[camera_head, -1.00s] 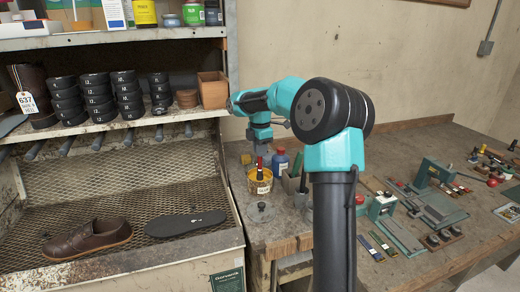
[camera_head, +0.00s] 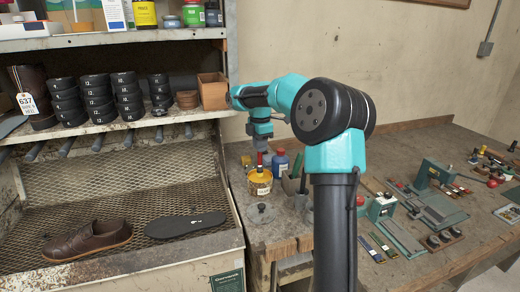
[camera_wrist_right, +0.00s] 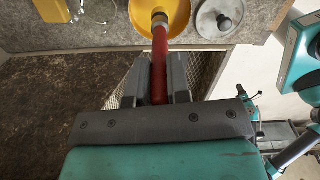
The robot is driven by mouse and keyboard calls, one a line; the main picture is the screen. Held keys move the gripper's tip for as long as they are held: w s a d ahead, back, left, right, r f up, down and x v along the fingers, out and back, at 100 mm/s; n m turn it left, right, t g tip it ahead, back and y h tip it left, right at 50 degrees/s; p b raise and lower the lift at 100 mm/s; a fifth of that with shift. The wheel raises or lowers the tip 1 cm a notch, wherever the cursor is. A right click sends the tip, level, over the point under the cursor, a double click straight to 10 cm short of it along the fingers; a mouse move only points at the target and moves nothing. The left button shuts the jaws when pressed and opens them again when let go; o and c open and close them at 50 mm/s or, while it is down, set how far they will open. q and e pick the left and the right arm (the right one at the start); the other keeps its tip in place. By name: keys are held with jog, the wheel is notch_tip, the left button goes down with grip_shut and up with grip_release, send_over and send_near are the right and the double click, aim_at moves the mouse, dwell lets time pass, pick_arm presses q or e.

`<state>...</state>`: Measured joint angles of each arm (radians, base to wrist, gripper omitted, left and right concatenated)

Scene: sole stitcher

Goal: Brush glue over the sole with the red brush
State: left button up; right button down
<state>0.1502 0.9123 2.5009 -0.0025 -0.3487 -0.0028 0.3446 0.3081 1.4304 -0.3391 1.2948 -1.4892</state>
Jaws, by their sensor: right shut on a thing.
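My right gripper (camera_head: 262,149) is shut on the upright handle of the red brush (camera_head: 259,159), above the yellow glue pot (camera_head: 260,184). In the right wrist view the red handle (camera_wrist_right: 160,66) lies between the two grey fingers (camera_wrist_right: 160,82). The brush's lower end reaches to the mouth of the yellow pot (camera_wrist_right: 150,14); the bristles cannot be made out. A flat black sole (camera_head: 186,225) lies on the mesh shelf at the left, well apart from the brush. My left gripper is not in view.
A brown shoe (camera_head: 88,241) lies left of the sole. A grey lid (camera_head: 262,214) sits in front of the pot, and a blue bottle (camera_head: 281,164) stands behind it.

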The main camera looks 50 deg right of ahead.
jog(key=shift+r, duration=2.35)
jog(key=w+a+f+m, duration=0.1)
jog(key=a+f+m, duration=0.2)
jog(key=a, duration=0.9)
jog(key=w+a+f+m, duration=0.2)
jog(key=a+m, duration=0.4)
jog(key=a, duration=0.7)
jog(key=w+a+f+m, duration=0.1)
jog(key=a+f+m, duration=0.2)
jog(key=a, duration=1)
jog(key=shift+w+a+f+m, duration=0.25)
jog(key=shift+w+f+m, duration=0.15)
jog(key=shift+m, duration=0.6)
